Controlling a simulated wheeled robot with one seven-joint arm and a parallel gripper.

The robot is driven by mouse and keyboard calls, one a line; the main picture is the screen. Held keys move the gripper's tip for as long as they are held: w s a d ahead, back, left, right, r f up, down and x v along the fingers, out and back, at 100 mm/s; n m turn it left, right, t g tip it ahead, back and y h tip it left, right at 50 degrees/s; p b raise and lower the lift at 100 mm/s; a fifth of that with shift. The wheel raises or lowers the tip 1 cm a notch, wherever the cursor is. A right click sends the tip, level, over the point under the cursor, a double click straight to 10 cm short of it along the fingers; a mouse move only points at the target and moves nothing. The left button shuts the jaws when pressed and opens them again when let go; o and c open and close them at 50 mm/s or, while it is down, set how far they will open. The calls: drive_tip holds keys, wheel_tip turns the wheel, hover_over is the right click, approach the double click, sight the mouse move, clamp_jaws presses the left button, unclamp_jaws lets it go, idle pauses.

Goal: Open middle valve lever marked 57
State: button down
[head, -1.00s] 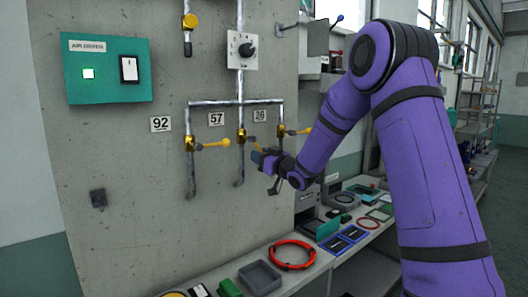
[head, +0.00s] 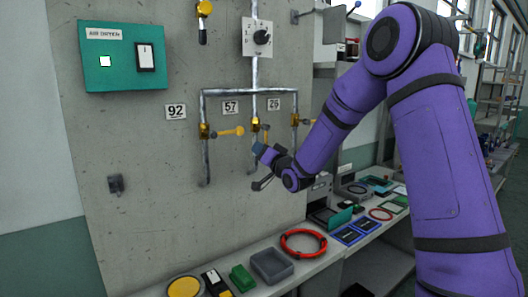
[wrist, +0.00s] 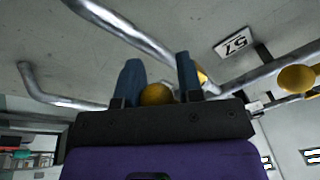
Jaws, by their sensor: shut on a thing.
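The middle valve (head: 256,124) is a brass body on the middle pipe, with the 57 plate (head: 230,107) to its upper left. The plate also shows upside down in the wrist view (wrist: 235,43). My gripper (head: 263,151) is just below the valve, in front of the wall. In the wrist view its two blue fingers (wrist: 158,80) stand either side of the middle lever's yellow knob (wrist: 157,94) and are shut on it. The lever now points mostly downward, roughly along its pipe. In the head view the knob is hidden by the gripper.
The lever by the 92 plate (head: 175,112) points right (head: 230,131); the lever by the 26 plate (head: 274,104) also points right, close to my arm. Below, a bench holds a red ring (head: 303,243), a grey tray (head: 270,266) and other items.

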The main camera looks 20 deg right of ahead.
drive_tip(key=shift+r, duration=0.15)
drive_tip(key=c, duration=0.8)
unclamp_jaws()
drive_tip(key=shift+s, duration=0.1)
drive_tip(key=v, duration=1)
drive_tip(key=shift+s+d+f, duration=0.15)
drive_tip(key=shift+s+f, duration=0.05)
drive_tip(key=shift+s, duration=0.1)
